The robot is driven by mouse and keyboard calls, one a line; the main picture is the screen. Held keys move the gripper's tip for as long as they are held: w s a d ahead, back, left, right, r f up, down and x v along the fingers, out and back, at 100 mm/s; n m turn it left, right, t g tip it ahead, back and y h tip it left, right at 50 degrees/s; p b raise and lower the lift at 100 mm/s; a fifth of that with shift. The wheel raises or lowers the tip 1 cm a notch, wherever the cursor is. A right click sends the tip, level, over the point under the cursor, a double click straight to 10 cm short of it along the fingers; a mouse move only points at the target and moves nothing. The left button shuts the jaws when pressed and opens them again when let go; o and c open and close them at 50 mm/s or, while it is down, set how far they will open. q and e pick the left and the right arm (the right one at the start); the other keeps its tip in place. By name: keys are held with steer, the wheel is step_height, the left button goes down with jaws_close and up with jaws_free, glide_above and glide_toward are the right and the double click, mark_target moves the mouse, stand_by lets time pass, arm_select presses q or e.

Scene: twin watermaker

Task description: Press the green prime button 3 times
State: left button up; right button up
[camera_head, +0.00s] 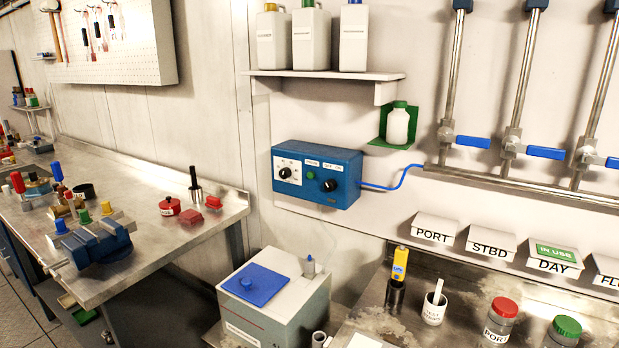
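The green prime button (311,180) is a small round button on the front of a blue control box (345,194) fixed to the wall near the middle of the view. A black knob (285,173) sits left of the button on a white dial plate, and another black knob (329,185) sits to its right. Small white labels run along the top of the panel. Nothing covers the button. Neither of my grippers shows in the head view.
A shelf (325,74) with several white jugs hangs above the box. A blue hose (395,183) runs right from the box to pipes with blue valve handles. Below stands a white unit with a blue lid (256,284). A metal workbench (130,258) with a blue vise is at left.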

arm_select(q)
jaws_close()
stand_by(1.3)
